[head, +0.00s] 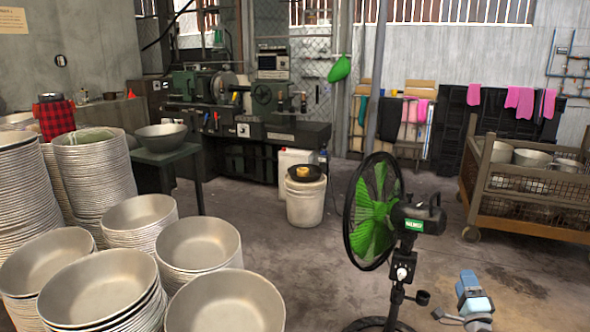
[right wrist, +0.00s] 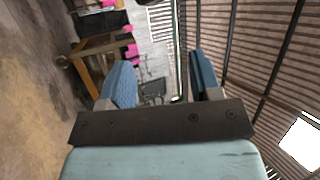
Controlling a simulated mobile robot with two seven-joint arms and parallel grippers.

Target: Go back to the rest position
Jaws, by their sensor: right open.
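My right gripper (head: 474,302) shows at the bottom right of the head view, in front of the concrete floor and to the right of the fan. In the right wrist view its two blue fingers (right wrist: 160,72) stand well apart, with nothing between them. It holds nothing and touches nothing that I can see. My left gripper is not in the head view. Stacks of metal bowls (head: 100,287) fill the lower left of the head view. A single bowl (head: 161,137) sits on a dark green table (head: 168,154) behind them.
A black and green standing fan (head: 372,212) stands just left of my right gripper. A wheeled cage cart (head: 530,187) with metal pots is at the right. A white bucket (head: 306,202) and a lathe (head: 240,110) are farther back. The middle floor is clear.

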